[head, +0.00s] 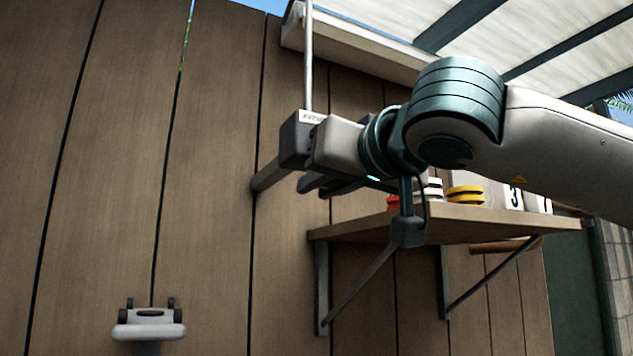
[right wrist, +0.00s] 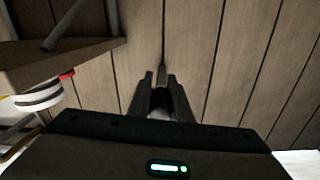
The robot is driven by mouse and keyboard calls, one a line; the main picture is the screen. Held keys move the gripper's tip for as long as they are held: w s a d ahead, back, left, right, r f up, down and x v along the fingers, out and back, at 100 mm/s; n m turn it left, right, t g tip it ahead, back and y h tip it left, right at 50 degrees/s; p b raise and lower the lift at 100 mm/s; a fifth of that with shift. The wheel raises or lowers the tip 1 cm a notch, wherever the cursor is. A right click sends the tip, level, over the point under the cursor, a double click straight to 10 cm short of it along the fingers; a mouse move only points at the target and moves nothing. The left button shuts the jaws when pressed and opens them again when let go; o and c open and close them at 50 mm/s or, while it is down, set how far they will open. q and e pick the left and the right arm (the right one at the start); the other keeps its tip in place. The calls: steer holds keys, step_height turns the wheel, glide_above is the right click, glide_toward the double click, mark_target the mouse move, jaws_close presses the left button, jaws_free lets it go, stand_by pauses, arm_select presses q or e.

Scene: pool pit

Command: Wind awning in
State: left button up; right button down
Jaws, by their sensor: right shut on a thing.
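A thin metal crank rod (head: 308,60) hangs from the housing's left end and passes behind my right gripper (head: 277,186). That gripper points at the wall, left of the shelf. In the right wrist view, its dark fingers (right wrist: 160,90) are shut around a greyish piece, apparently of the crank; the gripper hides most of it. My left gripper is not in view.
A wooden shelf (head: 455,226) on metal brackets stands close right of my right gripper, bearing red, white and yellow discs and number blocks. A pale fitting (head: 148,330) shows low at the left. The wall between is clear.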

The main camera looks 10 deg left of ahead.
steer(key=shift+w+d, duration=0.1)
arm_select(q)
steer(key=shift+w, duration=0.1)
arm_select(e)
steer(key=c, duration=1.6)
jaws_free()
steer(key=shift+d, duration=0.1)
steer(key=shift+c, duration=0.2)
